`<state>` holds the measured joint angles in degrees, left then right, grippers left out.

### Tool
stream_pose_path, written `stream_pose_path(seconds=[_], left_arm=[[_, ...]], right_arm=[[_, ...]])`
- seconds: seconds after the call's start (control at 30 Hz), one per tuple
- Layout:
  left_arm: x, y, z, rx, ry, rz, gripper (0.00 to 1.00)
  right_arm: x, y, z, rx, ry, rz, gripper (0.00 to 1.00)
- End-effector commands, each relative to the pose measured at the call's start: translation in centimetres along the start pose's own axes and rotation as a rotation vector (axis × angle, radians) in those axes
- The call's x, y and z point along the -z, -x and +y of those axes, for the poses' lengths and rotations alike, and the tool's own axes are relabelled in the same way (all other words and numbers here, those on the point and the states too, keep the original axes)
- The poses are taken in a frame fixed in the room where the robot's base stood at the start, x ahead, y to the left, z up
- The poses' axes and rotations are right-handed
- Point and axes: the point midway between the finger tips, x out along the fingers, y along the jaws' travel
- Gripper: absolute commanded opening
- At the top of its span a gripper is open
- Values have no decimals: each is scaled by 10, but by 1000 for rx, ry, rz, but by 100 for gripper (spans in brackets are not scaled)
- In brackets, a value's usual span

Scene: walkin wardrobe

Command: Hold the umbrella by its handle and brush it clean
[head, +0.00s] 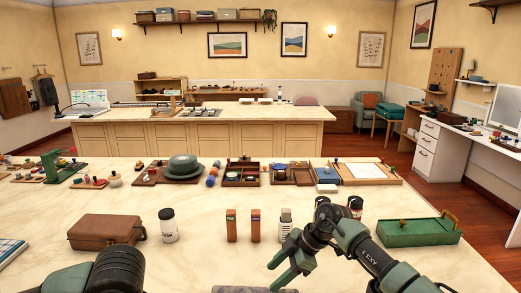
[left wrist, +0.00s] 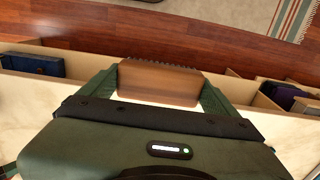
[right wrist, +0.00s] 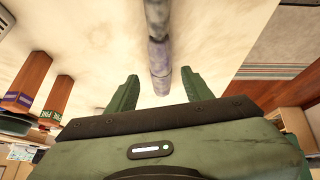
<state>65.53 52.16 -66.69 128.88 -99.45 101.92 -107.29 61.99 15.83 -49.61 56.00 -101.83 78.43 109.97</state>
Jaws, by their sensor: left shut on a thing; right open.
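A long, thin, mottled grey thing, which looks like the folded umbrella (right wrist: 158,45), lies over the pale worktop in the right wrist view. Its near end reaches between the fingers of my right gripper (right wrist: 160,74), which is open with gaps on both sides. In the head view the right gripper (head: 281,268) points down and left near the front of the worktop; a grey strip (head: 255,290) at the bottom edge may be the umbrella. I cannot make out its handle. My left gripper (left wrist: 160,92) is shut on a brown brush (left wrist: 158,84) with dark bristles along its far edge.
The front middle is mostly clear.

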Motion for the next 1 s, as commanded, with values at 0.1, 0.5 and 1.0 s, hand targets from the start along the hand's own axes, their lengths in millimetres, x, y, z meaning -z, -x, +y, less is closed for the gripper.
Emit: stream_pose_path(seconds=[0.1,0.5,1.0], left_arm=[[0,0,0,0,0,0,58],[0,-10,0,0,0,0,58],[0,-57,0,0,0,1,58]], right_arm=[[-30,23,2,42,-76,-135,51],[-57,33,-1,76,-151,-247,51],[-71,-29,-7,76,-149,-245,51]])
